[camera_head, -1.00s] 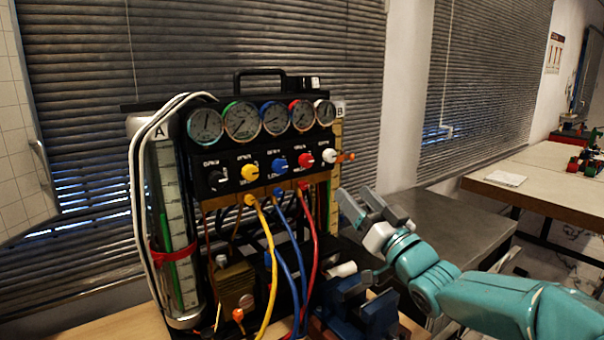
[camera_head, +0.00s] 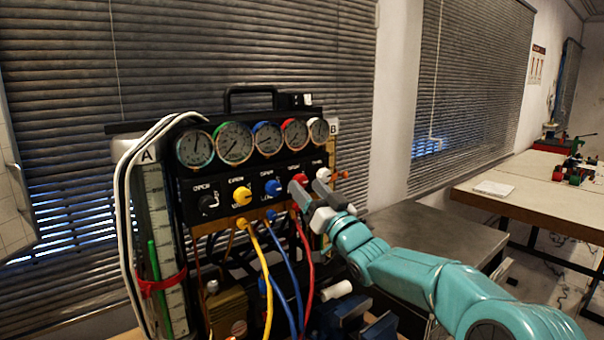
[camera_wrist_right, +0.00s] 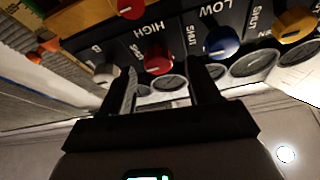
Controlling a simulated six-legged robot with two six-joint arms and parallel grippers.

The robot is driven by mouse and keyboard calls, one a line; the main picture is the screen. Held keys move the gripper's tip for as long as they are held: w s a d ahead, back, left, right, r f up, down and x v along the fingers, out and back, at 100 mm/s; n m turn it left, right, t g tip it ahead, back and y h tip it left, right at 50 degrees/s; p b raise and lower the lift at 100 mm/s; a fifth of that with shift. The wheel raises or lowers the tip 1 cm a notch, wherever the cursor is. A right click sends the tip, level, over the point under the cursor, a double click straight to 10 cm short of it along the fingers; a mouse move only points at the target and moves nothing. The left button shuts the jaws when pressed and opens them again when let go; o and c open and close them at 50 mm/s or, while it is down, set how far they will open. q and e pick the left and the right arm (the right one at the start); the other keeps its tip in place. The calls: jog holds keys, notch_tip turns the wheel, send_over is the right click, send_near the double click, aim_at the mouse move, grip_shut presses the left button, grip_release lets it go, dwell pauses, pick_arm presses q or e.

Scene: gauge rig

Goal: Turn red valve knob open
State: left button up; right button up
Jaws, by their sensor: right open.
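The red valve knob (camera_head: 299,178) is on the black front panel, below the red-rimmed gauge, between the blue and white knobs. My right gripper (camera_head: 307,188) is open at the panel, right by the red knob and partly covering it. In the right wrist view, the red knob (camera_wrist_right: 157,61) shows between the two open fingers (camera_wrist_right: 165,72), just beyond or level with their tips. I cannot tell whether a finger touches it. Its pale pointer line shows on its face. My left gripper is out of view.
The blue knob (camera_head: 272,187), yellow knob (camera_head: 241,196) and white knob (camera_head: 323,175) sit close beside. Red (camera_head: 305,250), blue and yellow hoses hang below the panel. Gauges (camera_head: 294,134) line the top. A grey table (camera_head: 440,232) stands to the right.

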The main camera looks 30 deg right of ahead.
aim_at(303, 183)
jog(key=x, duration=0.2)
jog(key=shift+w+p, duration=0.25)
jog(key=shift+p, duration=0.05)
jog(key=shift+w+r, duration=0.1)
jog(key=shift+r, duration=0.15)
jog(key=shift+w+f, duration=0.15)
jog(key=shift+w, duration=0.05)
jog(key=shift+s, duration=0.1)
jog(key=c, duration=1)
jog(key=shift+c, duration=0.2)
